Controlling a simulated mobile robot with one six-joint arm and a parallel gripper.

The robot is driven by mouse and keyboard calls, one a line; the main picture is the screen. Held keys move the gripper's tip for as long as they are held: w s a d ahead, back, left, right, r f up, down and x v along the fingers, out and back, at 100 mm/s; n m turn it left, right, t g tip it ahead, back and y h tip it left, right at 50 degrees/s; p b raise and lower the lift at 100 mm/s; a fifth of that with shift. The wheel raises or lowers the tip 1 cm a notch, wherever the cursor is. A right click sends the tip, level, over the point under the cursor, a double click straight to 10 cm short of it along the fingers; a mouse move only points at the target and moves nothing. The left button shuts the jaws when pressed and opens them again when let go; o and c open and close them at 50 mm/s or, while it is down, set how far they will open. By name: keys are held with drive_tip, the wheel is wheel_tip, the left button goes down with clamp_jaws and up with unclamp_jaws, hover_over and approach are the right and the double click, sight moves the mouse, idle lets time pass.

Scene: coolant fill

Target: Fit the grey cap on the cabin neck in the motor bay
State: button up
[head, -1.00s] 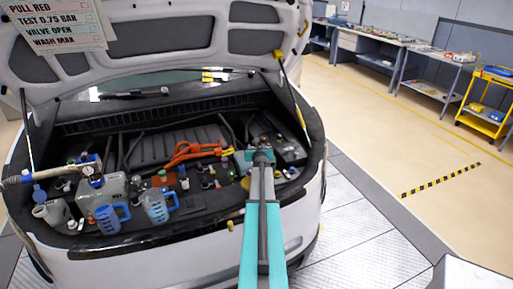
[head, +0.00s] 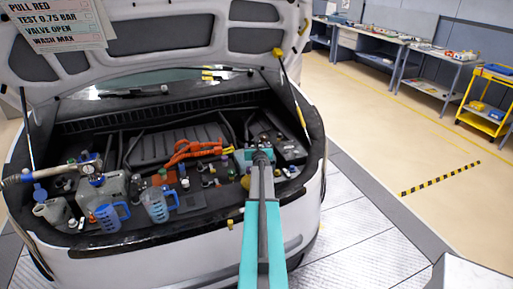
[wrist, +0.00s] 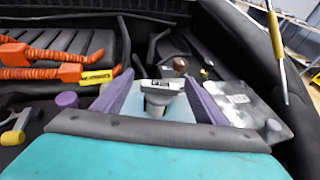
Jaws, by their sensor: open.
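My gripper (wrist: 158,98) is open, with its two purple fingers spread on either side of a light grey cap-like piece (wrist: 160,87). The piece has a flat grip on top and stands about upright between the fingers, with a gap on each side. Its lower part is hidden by my wrist, so I cannot tell whether it sits on the cabin neck. In the head view, my gripper reaches into the right half of the motor bay (head: 120,240); its fingers and the cap are hidden or too small to make out.
Orange cables (wrist: 35,55) lie left of my gripper, with a purple cap (wrist: 67,100) nearer. A brown cap (wrist: 180,64) stands just beyond. The bay's dark side edge (wrist: 240,45) rises at right. Blue-handled jugs (head: 157,205) stand at the bay's left.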

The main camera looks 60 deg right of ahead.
drive_tip(key=shift+a, duration=0.1)
drive_tip(key=v, duration=1.3)
drive_tip(key=shift+s+a+r+b, duration=0.2)
drive_tip(key=shift+s+b, duration=0.05)
drive_tip(key=shift+b, duration=0.2)
idle(0.5)
